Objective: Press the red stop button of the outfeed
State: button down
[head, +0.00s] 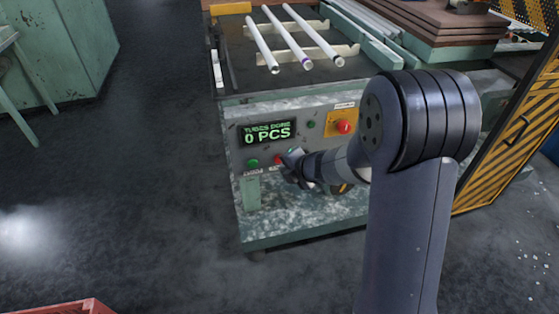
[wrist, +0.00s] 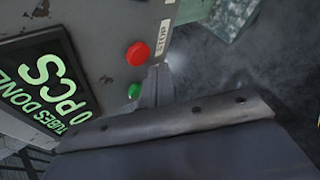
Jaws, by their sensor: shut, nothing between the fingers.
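The red stop button (head: 277,160) is a small round button low on the outfeed's grey front panel (head: 300,136), partly hidden by my gripper in the head view. In the wrist view the red button (wrist: 138,54) shows whole, beside a label reading STOP (wrist: 163,38). My gripper (head: 286,157) is shut and empty, just right of the button in the head view. In the wrist view my gripper's fingers (wrist: 158,78) point up beside the red button, with a small gap in the picture. I cannot tell the depth between them.
A green button (head: 253,163) sits left of the red one. A larger red button (head: 344,126) sits on a yellow plate to the upper right. Glass tubes (head: 299,38) lie on top. Floor at left is clear.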

jog(key=s, duration=0.2)
jog(key=s+d+b, duration=0.1)
jog(key=s, duration=0.1)
jog(key=shift+s+d, duration=0.1)
jog(key=shift+s, duration=0.05)
dwell(0.6)
jog(key=shift+s+d+b, duration=0.25)
jog(key=shift+s+b, duration=0.2)
jog(key=shift+s, duration=0.5)
jog(key=shift+s+d+b, duration=0.25)
jog(key=shift+s+b, duration=0.15)
jog(key=shift+s, duration=0.5)
